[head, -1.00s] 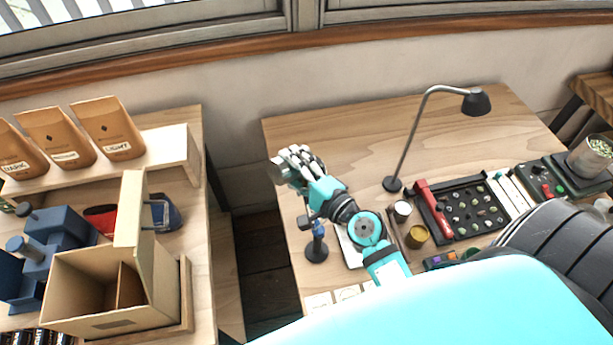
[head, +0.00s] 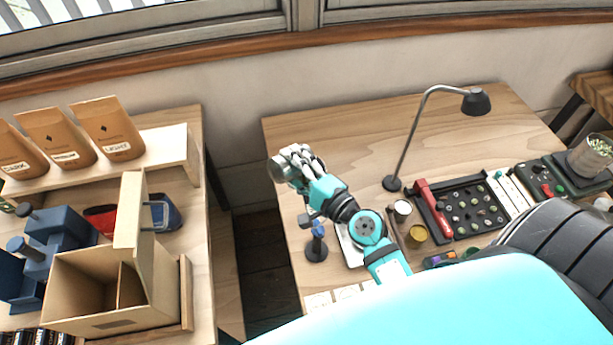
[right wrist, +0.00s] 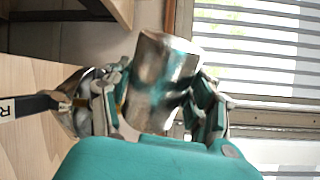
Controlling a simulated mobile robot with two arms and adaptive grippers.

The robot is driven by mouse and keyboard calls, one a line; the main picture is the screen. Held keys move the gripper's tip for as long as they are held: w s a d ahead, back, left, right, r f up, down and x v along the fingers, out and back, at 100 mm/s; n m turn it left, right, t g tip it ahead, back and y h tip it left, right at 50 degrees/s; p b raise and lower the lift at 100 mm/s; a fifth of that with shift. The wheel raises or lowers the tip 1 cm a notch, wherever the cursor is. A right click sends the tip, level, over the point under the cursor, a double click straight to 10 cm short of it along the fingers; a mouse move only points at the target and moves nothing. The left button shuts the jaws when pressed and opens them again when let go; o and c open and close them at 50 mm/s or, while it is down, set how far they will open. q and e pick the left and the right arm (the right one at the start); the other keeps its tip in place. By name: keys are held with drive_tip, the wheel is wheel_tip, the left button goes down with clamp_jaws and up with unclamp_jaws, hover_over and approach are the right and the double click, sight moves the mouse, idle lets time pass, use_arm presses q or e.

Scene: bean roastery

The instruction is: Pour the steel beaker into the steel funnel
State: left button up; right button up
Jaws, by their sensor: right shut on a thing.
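My right gripper (head: 292,163) is shut on the steel beaker (right wrist: 162,75), a shiny cylinder between its fingers in the right wrist view. In the head view the beaker (head: 277,170) shows as a grey piece at the gripper's left side, above the table's left edge. The steel funnel (right wrist: 78,88) is a shiny cone beside the left fingers in the right wrist view, partly hidden by them. It sits by a dark arm with a label. The inside of the beaker is hidden. My left gripper is not in view.
A stand with a blue knob (head: 316,250) is below my right gripper. A black desk lamp (head: 478,102) and a black tray of small round items (head: 470,226) are farther right. The table's back left (head: 340,125) is clear. A cardboard box (head: 95,300) stands on the left table.

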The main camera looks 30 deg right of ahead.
drive_tip(key=shift+a+r, duration=0.1)
drive_tip(key=shift+w+d, duration=0.15)
drive_tip(key=shift+d, duration=0.2)
drive_tip(key=shift+a, duration=0.2)
drive_tip(key=shift+d+m+p, duration=0.3)
drive_tip(key=shift+m, duration=0.1)
drive_tip(key=shift+a+r, duration=0.15)
drive_tip(key=shift+a, duration=0.05)
drive_tip(key=shift+d, duration=0.3)
drive_tip(key=shift+a+m, duration=0.1)
drive_tip(key=shift+m, duration=0.2)
drive_tip(key=shift+a, duration=0.15)
drive_tip(key=shift+d, duration=0.3)
drive_tip(key=shift+a, duration=0.25)
